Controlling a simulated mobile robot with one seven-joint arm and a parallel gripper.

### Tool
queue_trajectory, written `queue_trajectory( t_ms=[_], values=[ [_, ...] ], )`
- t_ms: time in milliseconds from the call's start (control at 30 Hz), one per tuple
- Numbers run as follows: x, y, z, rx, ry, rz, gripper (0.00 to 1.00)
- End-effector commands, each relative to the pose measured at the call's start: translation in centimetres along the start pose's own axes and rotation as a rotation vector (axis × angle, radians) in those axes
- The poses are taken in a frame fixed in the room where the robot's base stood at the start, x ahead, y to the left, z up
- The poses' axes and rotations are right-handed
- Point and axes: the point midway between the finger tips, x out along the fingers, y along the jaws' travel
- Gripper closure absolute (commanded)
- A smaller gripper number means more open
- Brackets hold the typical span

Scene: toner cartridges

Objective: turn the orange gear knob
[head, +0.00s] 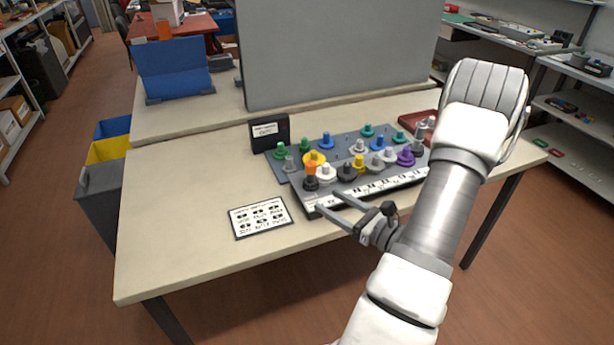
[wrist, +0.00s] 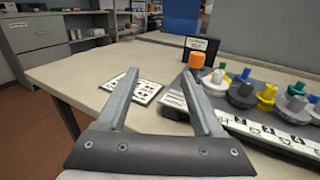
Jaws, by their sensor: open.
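The orange gear knob (head: 310,168) stands at the front left corner of a grey board (head: 286,164) that holds several coloured knobs. In the head view its top is orange and a dark part shows below it. In the wrist view the orange top (wrist: 197,61) shows just beyond and right of my right finger, and that finger hides part of what lies under it. My gripper (head: 321,202) is open and empty, in front of the board's front left corner. In the wrist view my gripper (wrist: 162,75) has its two fingers wide apart, with nothing between them but table and card behind.
Yellow (head: 315,157), white (head: 326,173) and dark (head: 347,171) knobs stand close to the orange one. A labelled white strip (head: 372,187) runs along the board's front. A printed card (head: 260,218) lies left of it; a black sign (head: 269,132) stands behind. The table's left side is clear.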

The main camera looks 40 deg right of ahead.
Motion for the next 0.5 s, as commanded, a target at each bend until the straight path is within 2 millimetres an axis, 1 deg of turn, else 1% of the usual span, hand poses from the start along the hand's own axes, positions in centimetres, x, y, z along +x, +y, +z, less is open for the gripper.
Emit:
queue_trajectory(
  t_ms=[33, 100, 200, 267, 367, 500],
  values=[
    [-0.8, -1.7, -0.6, -0.002, -0.008, -0.073, 0.32],
    [-1.6, -3.4, -0.9, -0.005, -0.015, -0.148, 0.32],
    [-2.1, -4.7, -1.1, -0.008, -0.019, -0.206, 0.32],
    [-2.1, -5.0, -1.1, -0.010, -0.020, -0.218, 0.32],
    [-1.2, -5.2, -1.0, -0.010, -0.019, -0.217, 0.32],
    [1.3, -5.6, -0.9, -0.011, -0.020, -0.214, 0.32]
  ],
)
